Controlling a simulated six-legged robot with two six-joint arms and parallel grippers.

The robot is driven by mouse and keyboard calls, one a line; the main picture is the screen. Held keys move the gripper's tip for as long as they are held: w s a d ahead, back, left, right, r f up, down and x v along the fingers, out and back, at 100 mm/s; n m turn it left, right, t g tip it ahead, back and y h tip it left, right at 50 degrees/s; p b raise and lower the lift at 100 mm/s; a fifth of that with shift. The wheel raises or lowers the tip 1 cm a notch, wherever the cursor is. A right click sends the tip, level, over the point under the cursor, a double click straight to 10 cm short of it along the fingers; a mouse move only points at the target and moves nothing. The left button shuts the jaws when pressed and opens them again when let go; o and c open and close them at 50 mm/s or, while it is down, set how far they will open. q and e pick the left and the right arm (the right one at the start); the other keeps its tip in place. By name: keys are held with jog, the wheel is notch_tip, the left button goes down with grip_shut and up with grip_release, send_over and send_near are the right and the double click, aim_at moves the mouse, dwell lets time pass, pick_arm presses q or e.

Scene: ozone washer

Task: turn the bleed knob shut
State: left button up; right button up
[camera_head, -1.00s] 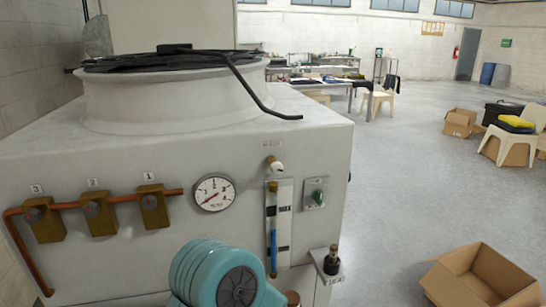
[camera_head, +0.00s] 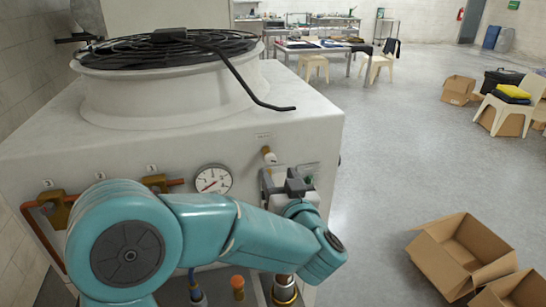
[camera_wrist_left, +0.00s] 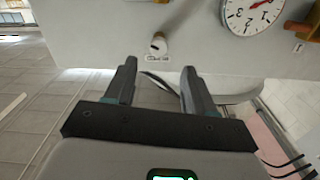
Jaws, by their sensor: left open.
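The bleed knob (camera_head: 268,155) is a small white knob with a brass-brown part on the machine's front panel, right of the pressure gauge. In the left wrist view the knob (camera_wrist_left: 158,44) lies beyond the fingertips, roughly centred between them, with a small label under it. My left gripper (camera_head: 280,176) is just below the knob in the head view. In the left wrist view its two dark fingers (camera_wrist_left: 159,67) are spread with nothing between them. The knob stands apart from them. My right gripper is not in view.
The gauge (camera_head: 212,180) sits left of the knob, with brass valves (camera_head: 155,183) on a copper pipe further left. A black rod (camera_head: 250,88) hangs over the machine's top from the fan grille (camera_head: 160,48). A cardboard box (camera_head: 460,250) lies on the floor at right.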

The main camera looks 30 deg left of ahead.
aim_at(272, 160)
pick_arm(q)
jog(key=p+x, duration=0.1)
jog(key=x, duration=0.5)
jog(key=shift+w, duration=0.15)
jog(key=shift+w, duration=0.1)
grip_shut()
